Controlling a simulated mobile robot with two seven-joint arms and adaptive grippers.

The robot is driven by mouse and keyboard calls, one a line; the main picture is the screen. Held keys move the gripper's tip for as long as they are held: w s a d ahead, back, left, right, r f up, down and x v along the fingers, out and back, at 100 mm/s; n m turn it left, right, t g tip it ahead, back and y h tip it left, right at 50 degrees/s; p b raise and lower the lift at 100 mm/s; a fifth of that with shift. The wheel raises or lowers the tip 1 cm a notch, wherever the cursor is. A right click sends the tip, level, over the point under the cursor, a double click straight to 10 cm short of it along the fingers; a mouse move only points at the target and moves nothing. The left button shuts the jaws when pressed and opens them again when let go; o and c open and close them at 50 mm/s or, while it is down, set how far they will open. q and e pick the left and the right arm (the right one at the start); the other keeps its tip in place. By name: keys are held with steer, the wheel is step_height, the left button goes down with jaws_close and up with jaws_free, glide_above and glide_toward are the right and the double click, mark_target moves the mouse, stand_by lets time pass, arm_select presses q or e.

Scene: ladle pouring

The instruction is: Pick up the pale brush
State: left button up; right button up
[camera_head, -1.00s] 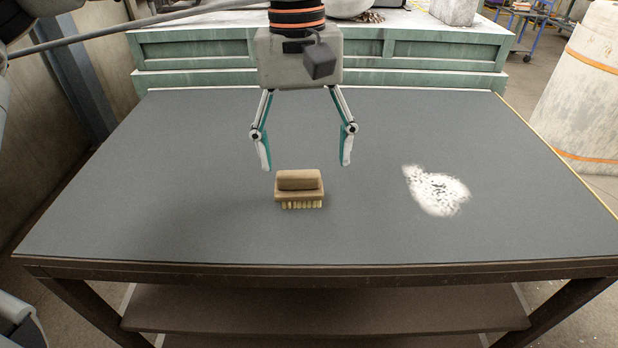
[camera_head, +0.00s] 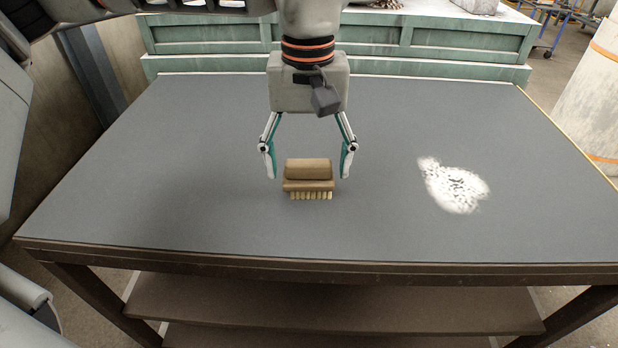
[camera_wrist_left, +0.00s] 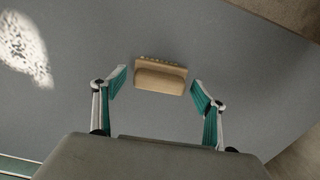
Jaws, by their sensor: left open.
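The pale brush (camera_head: 308,170) has a tan wooden body and cream bristles. It rests on the grey table top, with its bristles toward the table's front edge in the head view. My left gripper (camera_head: 308,176) is open above the table, with one finger on each side of the brush and a gap to both. In the left wrist view the brush (camera_wrist_left: 160,77) lies just ahead of and between the open fingertips (camera_wrist_left: 158,85). I cannot tell the exact height of the fingertips over the table. My right gripper is not in view.
The dark grey table (camera_head: 180,170) is mostly bare. A white speckled patch (camera_head: 453,186) lies to the right of the brush. A green bench (camera_head: 450,52) stands behind the table, and a pale barrel (camera_head: 590,100) stands at the right.

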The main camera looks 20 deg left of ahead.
arm_select(q)
steer(key=shift+r, duration=0.15)
steer(key=c, duration=1.3)
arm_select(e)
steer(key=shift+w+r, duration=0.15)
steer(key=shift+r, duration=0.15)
arm_select(q)
steer(key=shift+r, duration=0.1)
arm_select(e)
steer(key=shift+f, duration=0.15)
arm_select(q)
steer(key=shift+r, duration=0.25)
step_height(320, 180, up, 12)
steer(key=p, duration=0.3)
step_height(320, 180, up, 7)
steer(key=p, duration=0.1)
glide_above(308, 161)
steer(key=shift+r, duration=0.15)
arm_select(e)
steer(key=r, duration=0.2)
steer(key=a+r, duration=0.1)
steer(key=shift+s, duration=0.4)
